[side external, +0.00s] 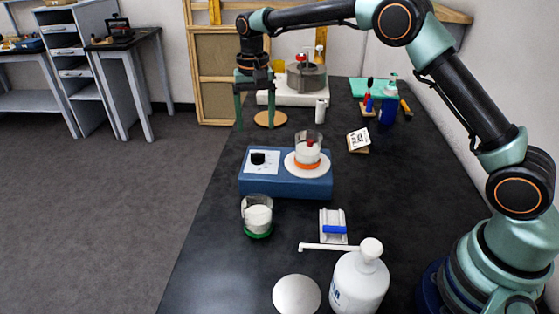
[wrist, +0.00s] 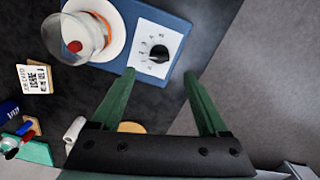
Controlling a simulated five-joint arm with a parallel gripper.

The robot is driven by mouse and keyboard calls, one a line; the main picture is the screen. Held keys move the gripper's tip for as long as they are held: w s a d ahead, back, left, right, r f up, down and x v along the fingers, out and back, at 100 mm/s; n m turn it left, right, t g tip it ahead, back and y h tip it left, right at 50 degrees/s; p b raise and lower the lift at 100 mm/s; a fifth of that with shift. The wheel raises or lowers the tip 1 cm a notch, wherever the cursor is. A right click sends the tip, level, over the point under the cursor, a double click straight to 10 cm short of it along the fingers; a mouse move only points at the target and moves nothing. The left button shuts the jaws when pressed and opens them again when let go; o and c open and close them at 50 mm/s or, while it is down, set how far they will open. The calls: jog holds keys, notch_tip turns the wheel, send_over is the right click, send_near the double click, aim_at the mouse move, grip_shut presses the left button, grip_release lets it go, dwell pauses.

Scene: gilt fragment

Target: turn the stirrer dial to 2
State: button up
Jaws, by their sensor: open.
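The stirrer (side external: 285,187) is a blue box on the black table. Its black dial (side external: 258,158) sits on a white plate with printed marks, at the left of its top. In the wrist view the dial (wrist: 159,54) shows beyond my fingertips, with numbers around it; its exact setting is too small to read. A glass beaker (side external: 308,148) with white contents and a red piece stands on the stirrer's round white plate. My gripper (side external: 255,105) is open and empty, pointing down, behind the stirrer and above table height. Its green fingers (wrist: 158,74) are apart, with nothing between them.
A second beaker (side external: 258,213) on a green base stands in front of the stirrer. A white wash bottle (side external: 361,278) and a white disc (side external: 297,294) are near the front. A small sign (side external: 358,140) stands right of the stirrer. The table's left edge is close to the dial side.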

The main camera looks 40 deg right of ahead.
notch_tip(320, 180, up, 3)
jog(key=shift+r, duration=0.2)
jog(key=s+d+r+n+t, duration=0.3)
jog(key=s+d+r, duration=0.1)
jog(key=s+r, duration=0.65)
jog(key=s+d+f+n+t, duration=0.1)
jog(key=s+f, duration=0.1)
jog(key=s, duration=0.5)
jog(key=s+d+f+n+t, duration=0.1)
jog(key=s+f+n, duration=0.1)
jog(key=s, duration=0.6)
jog(key=shift+d+f+t, duration=0.3)
jog(key=shift+f, duration=0.1)
